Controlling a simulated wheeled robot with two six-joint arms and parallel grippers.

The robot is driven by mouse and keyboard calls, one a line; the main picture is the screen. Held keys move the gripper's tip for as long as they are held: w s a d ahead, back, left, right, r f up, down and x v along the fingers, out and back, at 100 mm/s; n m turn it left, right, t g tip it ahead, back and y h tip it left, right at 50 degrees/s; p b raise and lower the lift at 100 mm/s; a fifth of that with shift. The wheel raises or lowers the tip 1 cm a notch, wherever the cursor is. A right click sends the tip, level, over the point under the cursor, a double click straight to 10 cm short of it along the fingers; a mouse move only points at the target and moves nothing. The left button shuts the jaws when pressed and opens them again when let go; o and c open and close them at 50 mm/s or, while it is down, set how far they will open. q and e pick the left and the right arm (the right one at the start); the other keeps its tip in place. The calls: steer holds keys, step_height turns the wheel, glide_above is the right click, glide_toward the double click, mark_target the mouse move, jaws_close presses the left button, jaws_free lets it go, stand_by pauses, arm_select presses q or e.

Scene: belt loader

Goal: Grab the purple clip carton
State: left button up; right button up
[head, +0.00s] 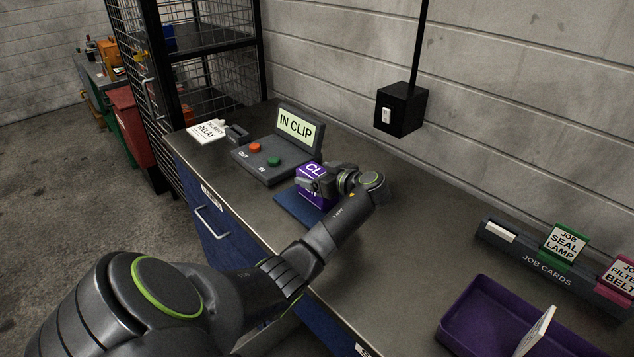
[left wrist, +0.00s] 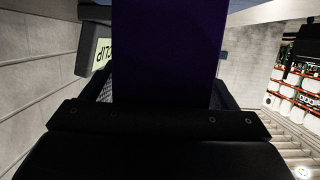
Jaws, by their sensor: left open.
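The purple clip carton (head: 311,171) stands on a dark blue mat on the bench, with white lettering partly showing. My left gripper (head: 306,184) is at the carton, and its hand and wrist cover much of the carton's right side in the head view. In the left wrist view the carton (left wrist: 168,50) fills the middle, directly in front of the open left gripper (left wrist: 165,95). It appears to lie between the fingers; contact with them cannot be told. My right gripper is not in view.
A control box with red and green buttons and an "IN CLIP" sign (head: 296,127) stands just behind the carton. A purple tray (head: 460,318) and a job card rack (head: 540,262) are at the right. The bench between is clear. A wall box (head: 402,110) is behind.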

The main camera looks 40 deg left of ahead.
arm_select(q)
steer(key=c, duration=1.2)
